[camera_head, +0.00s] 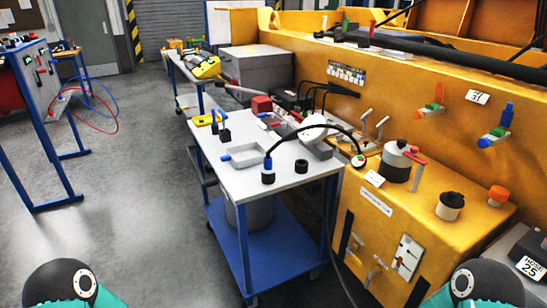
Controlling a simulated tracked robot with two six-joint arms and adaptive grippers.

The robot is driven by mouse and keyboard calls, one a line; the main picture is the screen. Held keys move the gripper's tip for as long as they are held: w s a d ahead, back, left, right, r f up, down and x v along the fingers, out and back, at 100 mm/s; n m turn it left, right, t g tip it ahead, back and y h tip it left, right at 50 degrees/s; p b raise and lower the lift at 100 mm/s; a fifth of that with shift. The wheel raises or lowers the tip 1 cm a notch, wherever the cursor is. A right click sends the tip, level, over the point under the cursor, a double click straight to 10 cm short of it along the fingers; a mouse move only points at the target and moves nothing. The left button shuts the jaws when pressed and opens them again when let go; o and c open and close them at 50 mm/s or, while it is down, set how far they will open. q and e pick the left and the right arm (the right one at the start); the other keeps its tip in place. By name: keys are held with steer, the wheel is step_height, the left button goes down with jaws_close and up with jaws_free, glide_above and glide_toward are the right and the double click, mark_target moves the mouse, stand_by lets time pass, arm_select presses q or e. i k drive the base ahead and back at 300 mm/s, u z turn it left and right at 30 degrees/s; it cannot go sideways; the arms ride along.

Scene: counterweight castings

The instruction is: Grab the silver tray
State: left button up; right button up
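A shallow light-grey tray (243,156), the one silver-looking tray I can make out, lies flat on the white top of the blue-framed cart (285,181). It sits left of the middle of the cart top and looks empty. Only rounded dark and teal parts of my two arms show at the bottom left and bottom right corners. Neither of my grippers is in view, and nothing of mine touches the tray.
Black pegs (268,171), a red block (262,105) and a white rounded tool (313,127) stand around the tray. A black cable arches over the cart's right side. A large yellow machine (425,150) borders the cart on the right. The grey floor (120,210) to the left is clear.

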mark_target(246, 155)
steer(key=k, duration=0.9)
steer(key=u, duration=0.25)
steer(key=i, duration=1.85)
steer(key=u, duration=0.4)
